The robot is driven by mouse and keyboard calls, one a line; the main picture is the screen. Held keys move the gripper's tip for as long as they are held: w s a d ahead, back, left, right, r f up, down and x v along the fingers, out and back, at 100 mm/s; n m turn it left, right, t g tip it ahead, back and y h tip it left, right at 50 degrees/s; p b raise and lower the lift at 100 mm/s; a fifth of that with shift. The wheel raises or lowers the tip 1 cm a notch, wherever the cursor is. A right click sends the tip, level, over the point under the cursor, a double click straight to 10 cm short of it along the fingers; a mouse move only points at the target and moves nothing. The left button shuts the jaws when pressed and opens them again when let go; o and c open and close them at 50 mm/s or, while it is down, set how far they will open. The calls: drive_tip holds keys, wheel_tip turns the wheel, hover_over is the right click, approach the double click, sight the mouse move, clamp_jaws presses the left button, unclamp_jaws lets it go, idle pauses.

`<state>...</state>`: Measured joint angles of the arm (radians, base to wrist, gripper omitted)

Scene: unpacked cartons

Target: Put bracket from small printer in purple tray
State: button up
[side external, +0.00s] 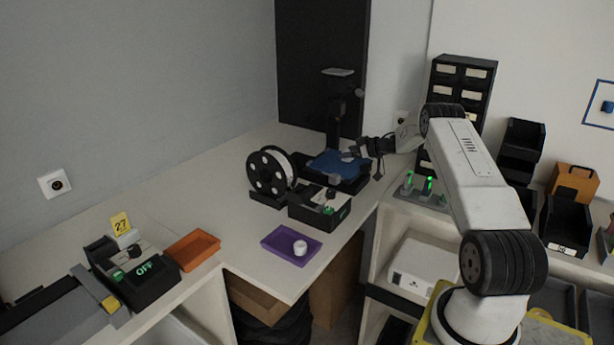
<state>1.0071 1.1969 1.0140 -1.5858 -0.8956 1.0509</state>
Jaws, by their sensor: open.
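The small printer (334,122) stands at the back of the table, with a dark upright column and a blue bed (325,164). A small pale piece (347,158) shows at the bed's right side; it may be the bracket, but it is too small to tell its shape. My gripper (362,155) is open at the right edge of the bed, close to this piece. I cannot tell whether they touch. The purple tray (275,245) lies near the table's front edge and has a white round object (300,247) in it.
A white filament spool (270,171) and a black control box (320,207) stand between printer and purple tray. Black bins (520,150) stand at right. The table's left-middle is clear.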

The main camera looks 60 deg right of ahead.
drive_tip(key=shift+v, duration=3.05)
